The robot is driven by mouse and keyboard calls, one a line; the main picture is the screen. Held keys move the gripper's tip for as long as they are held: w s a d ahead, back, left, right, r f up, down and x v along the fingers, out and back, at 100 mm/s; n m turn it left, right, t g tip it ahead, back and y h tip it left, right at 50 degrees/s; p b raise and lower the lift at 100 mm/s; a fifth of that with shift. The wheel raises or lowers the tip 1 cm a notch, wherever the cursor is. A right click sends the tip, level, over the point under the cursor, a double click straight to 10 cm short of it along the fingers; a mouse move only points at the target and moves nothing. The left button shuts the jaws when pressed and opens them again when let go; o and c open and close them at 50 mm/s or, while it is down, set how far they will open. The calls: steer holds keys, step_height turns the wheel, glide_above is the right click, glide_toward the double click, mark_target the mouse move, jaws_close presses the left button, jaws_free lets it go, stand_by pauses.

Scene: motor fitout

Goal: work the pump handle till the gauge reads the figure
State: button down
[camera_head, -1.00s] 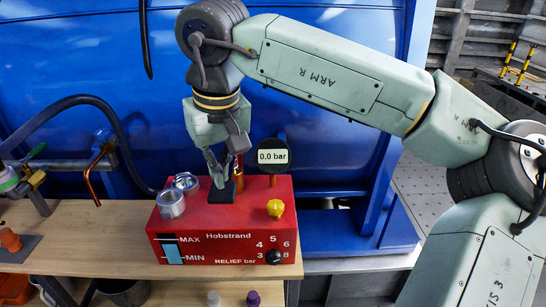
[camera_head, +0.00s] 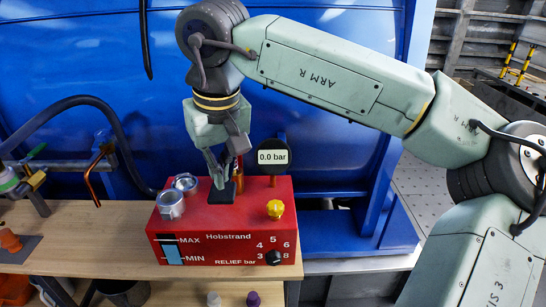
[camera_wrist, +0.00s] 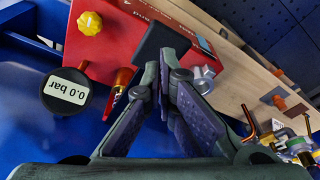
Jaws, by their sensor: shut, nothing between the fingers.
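The red pump unit (camera_head: 205,218), marked Hobstrand, stands on a wooden bench. Its round black gauge (camera_head: 272,157) reads 0.0 bar, as it also does in the wrist view (camera_wrist: 66,93). A flat black pad (camera_head: 229,192), perhaps the pump handle's end, is at the unit's top, beside a brass cylinder (camera_head: 239,178). In the wrist view a dark plate (camera_wrist: 158,45) lies just beyond the fingertips. My gripper (camera_head: 219,184) points down with its fingers shut and empty, right at the black pad. I cannot tell whether they touch.
A yellow knob (camera_head: 275,208) and two silver caps (camera_head: 170,204) stick up from the unit. A black relief knob (camera_head: 273,257) and a level window are on its front. Pipes and a hose (camera_head: 105,112) are at the left. A blue wall is close behind.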

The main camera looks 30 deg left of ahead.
mark_target(224, 192)
step_height(224, 192, down, 8)
steer(key=f+b, duration=0.1)
steer(key=b, duration=0.4)
step_height(224, 192, up, 9)
steer(key=p, duration=0.7)
steer(key=shift+r, duration=0.15)
stand_by(0.5)
steer(key=f+b, duration=0.2)
steer(key=f, duration=0.1)
steer(key=f+b, duration=0.1)
steer(key=f, duration=0.1)
steer(key=f+b, duration=0.2)
steer(key=f, duration=0.1)
steer(key=shift+w+a+f+b, duration=0.25)
steer(key=shift+w+f+b, duration=0.05)
steer(key=shift+w, duration=0.1)
steer(key=shift+r, duration=0.25)
steer(key=r+p, duration=0.4)
steer(key=r, duration=0.1)
steer(key=r+p, duration=0.2)
steer(key=r, duration=0.1)
steer(key=shift+s+d+p, duration=0.2)
steer(key=shift+s+p, duration=0.2)
steer(key=shift+f, duration=0.1)
